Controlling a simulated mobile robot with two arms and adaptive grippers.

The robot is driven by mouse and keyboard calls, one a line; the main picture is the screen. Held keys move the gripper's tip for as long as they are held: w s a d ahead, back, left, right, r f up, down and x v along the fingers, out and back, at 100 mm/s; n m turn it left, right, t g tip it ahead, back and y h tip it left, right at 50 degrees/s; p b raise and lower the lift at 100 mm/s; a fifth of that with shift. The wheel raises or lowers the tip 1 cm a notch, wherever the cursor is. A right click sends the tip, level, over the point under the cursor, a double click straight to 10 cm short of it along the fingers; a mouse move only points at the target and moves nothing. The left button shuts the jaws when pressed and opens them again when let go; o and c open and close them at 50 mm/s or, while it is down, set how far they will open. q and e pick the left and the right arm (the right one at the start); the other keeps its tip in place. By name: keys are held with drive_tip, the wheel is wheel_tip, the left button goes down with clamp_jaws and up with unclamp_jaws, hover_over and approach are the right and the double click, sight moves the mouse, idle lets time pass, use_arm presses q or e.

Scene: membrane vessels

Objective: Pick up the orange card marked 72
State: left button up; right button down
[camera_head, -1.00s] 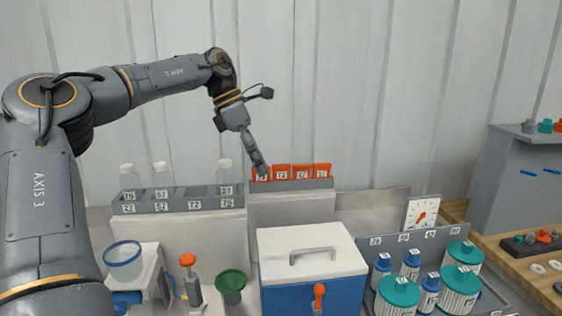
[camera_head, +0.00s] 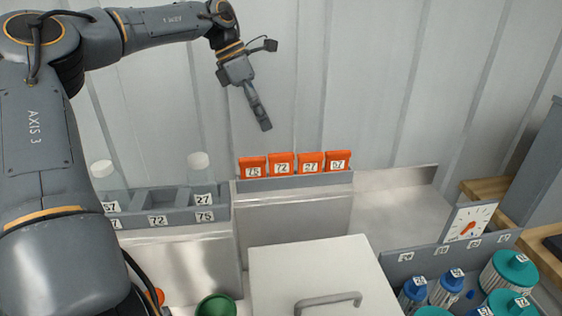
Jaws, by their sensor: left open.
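The orange card marked 72 (camera_head: 282,164) stands upright in a grey rack (camera_head: 295,183) on a metal stand. It is second from the left in a row of orange cards, between the card marked 75 (camera_head: 253,167) and the card marked 27 (camera_head: 311,163). The card marked 57 (camera_head: 338,161) is at the right end. My left gripper (camera_head: 265,125) is open and empty, pointing down, above the row and apart from it. Its fingers line up in this view, so the gap is hard to see. My right gripper is not in view.
A grey vial rack (camera_head: 182,216) with white-capped bottles (camera_head: 201,175) stands left of the cards. A white-lidded box (camera_head: 318,270) is in front. A dial (camera_head: 468,222) and blue and teal bottles (camera_head: 510,270) are at right. The wall is close behind the cards.

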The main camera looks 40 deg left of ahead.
sight(280, 153)
use_arm(q)
drive_tip(key=p+x, duration=0.1)
drive_tip(key=x, duration=0.4)
drive_tip(key=shift+w+d+f, duration=0.1)
drive_tip(key=shift+d, duration=0.05)
drive_tip(key=shift+f, duration=0.2)
drive_tip(key=p+x, duration=0.3)
drive_tip(key=x, duration=0.1)
drive_tip(key=shift+d+f, duration=0.1)
drive_tip(key=shift+d, duration=0.1)
drive_tip(key=shift+w+d+f, duration=0.1)
drive_tip(key=shift+f, duration=0.3)
drive_tip(key=shift+c, duration=0.5)
drive_tip(key=c, duration=0.7)
clamp_jaws()
